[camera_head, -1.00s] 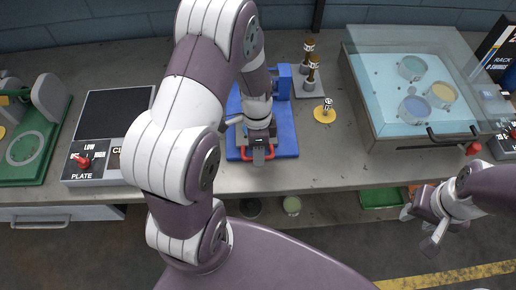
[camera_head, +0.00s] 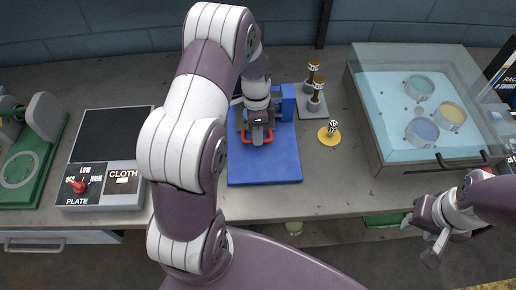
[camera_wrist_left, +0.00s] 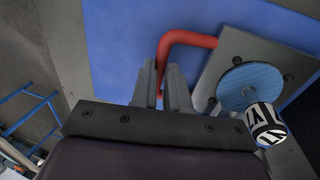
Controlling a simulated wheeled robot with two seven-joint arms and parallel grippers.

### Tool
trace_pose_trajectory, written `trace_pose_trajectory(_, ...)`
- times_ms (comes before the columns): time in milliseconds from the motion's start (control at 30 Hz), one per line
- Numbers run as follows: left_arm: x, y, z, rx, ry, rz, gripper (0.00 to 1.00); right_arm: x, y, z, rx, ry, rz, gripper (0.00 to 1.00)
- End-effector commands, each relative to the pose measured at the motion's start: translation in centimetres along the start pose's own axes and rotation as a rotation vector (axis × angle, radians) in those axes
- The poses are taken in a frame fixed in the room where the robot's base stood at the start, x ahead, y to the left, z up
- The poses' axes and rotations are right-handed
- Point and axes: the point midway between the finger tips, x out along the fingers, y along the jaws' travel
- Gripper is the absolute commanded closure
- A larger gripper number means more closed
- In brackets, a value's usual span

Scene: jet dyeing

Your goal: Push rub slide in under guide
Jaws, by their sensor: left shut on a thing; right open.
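The rub slide's red handle (camera_head: 247,138) shows at its ends on the blue base (camera_head: 265,168); most of the slide is hidden by my left arm. My left gripper (camera_head: 258,135) is shut on this handle. In the left wrist view the bent red handle (camera_wrist_left: 187,38) runs between the fingers (camera_wrist_left: 163,88), with a grey plate (camera_wrist_left: 232,45) beside it. A blue upright (camera_head: 288,102), possibly part of the guide, stands just right of the gripper; the slide's fit under it is hidden. My right gripper (camera_head: 421,238) is open and empty at the front right.
A clear-lidded blue bath (camera_head: 385,115) with cups is further right. A plate/cloth control box (camera_head: 105,185) is at left. The blue base's front part is clear.

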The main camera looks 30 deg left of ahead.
Motion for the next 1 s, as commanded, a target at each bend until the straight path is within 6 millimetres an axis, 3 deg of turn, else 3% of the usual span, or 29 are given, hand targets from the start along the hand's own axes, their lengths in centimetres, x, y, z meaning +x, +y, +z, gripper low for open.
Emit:
trace_pose_trajectory(133,0.1,-1.3,0.1,-0.001,-0.004,0.006,1.0,0.3,0.0,0.1,0.0,-0.001,0.0,0.57)
trace_pose_trajectory(433,-0.1,-1.6,0.1,0.0,-0.002,0.001,1.0,0.2,0.0,0.1,0.0,0.0,0.0,0.57)
trace_pose_trajectory(467,-0.1,-1.6,0.1,0.0,-0.002,0.0,0.82,0.2,0.0,0.1,0.0,0.0,0.0,0.57)
trace_pose_trajectory(533,-0.1,-1.6,0.1,0.0,-0.002,0.0,0.6,0.2,0.0,0.1,0.0,0.0,0.0,0.57)
trace_pose_trajectory(867,-0.2,-1.5,0.1,0.0,-0.003,0.004,0.6,0.3,0.0,0.1,0.0,0.0,0.0,0.57)
trace_pose_trajectory(1000,-1.9,-1.7,0.1,0.0,-0.001,0.001,0.6,0.8,0.0,0.1,0.0,0.0,0.0,0.57)
